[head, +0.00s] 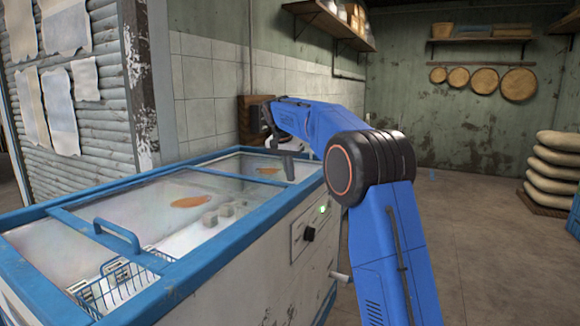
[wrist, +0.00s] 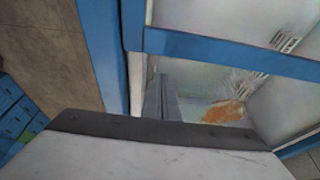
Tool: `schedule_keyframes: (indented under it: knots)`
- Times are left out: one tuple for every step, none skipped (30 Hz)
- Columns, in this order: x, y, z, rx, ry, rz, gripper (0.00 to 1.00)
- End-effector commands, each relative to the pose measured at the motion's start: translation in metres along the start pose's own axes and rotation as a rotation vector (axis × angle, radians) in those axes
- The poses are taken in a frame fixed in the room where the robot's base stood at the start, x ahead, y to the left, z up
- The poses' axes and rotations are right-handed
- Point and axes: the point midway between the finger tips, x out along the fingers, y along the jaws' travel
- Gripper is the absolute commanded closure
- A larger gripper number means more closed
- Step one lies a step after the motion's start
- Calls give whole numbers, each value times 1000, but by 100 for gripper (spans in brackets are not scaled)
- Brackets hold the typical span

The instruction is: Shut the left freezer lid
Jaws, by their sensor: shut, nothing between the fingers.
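The chest freezer (head: 185,290) has a blue rim and glass-topped sections and fills the lower left of the head view. A blue bar with a raised blue handle (head: 117,236) crosses its left part, some way in from the left end. I cannot tell exactly how far the left lid stands open. My gripper (head: 289,172) points down over the freezer's right part, well to the right of that handle, and is shut and empty. In the wrist view the fingers (wrist: 162,92) show above the freezer near a blue frame bar (wrist: 215,48). Contact with the freezer is unclear.
A wire basket (head: 120,288) hangs at the freezer's near left. Pale blocks (head: 220,213) and an orange patch (head: 190,202) show inside. A wall (head: 85,80) stands behind the freezer on the left. Stacked sacks (head: 554,170) stand at right, with open floor between.

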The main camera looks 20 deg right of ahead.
Motion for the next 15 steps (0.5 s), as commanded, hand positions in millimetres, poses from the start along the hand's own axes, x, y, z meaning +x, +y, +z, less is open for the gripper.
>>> schedule_keyframes:
  knots:
    - [-6, 0, 8, -1, 3, -3, 100]
    - [-7, 0, 11, -1, 2, -3, 100]
    - [-8, 0, 14, -1, 2, -3, 100]
    - [-9, 0, 17, -1, 2, -2, 100]
    - [-10, 0, 19, -1, 2, -2, 100]
    - [-10, 0, 21, -1, 2, -2, 100]
    - [-11, 0, 23, -1, 2, -2, 100]
    - [-12, 0, 24, 0, 2, -2, 100]
    - [-12, 0, 25, 0, 2, -2, 100]
    - [-12, 0, 26, 0, 2, -2, 100]
    - [-12, 0, 26, 0, 2, -2, 100]
    - [-12, 0, 26, 0, 2, -2, 100]
    - [-12, 0, 26, 0, 2, -2, 100]
    - [-12, 0, 26, 0, 2, -2, 100]
    - [-12, 0, 26, 0, 2, -2, 100]
